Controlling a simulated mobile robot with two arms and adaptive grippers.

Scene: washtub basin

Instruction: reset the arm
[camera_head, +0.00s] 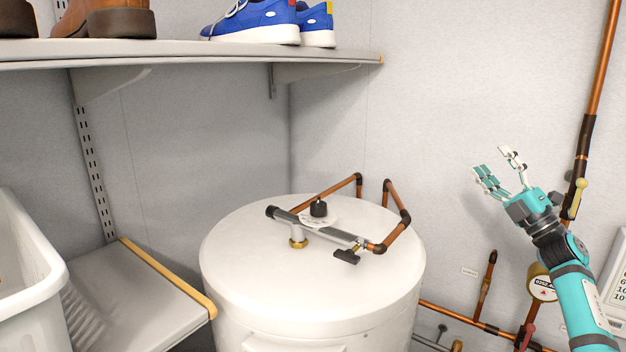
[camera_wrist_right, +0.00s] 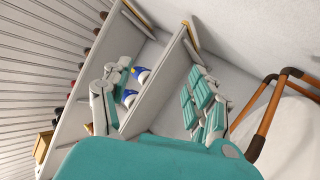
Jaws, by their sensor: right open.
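My right arm (camera_head: 577,290) comes in from the lower right in the head view, a teal arm with dark joints. My right gripper (camera_head: 502,168) is raised in front of the grey wall, to the right of the white tank. Its fingers are spread apart with nothing between them. In the right wrist view the right gripper (camera_wrist_right: 158,105) shows its two finger sides apart, with the shelves beyond the gap. My left gripper is in neither view.
A white tank (camera_head: 312,293) with copper pipes (camera_head: 398,232) on top stands in the middle. A shelf (camera_head: 190,53) holding blue shoes (camera_head: 253,23) and brown shoes (camera_head: 110,20) spans the upper left. A white basin (camera_head: 25,270) stands at left. A vertical pipe (camera_head: 598,70) and gauge (camera_head: 541,284) are near my right arm.

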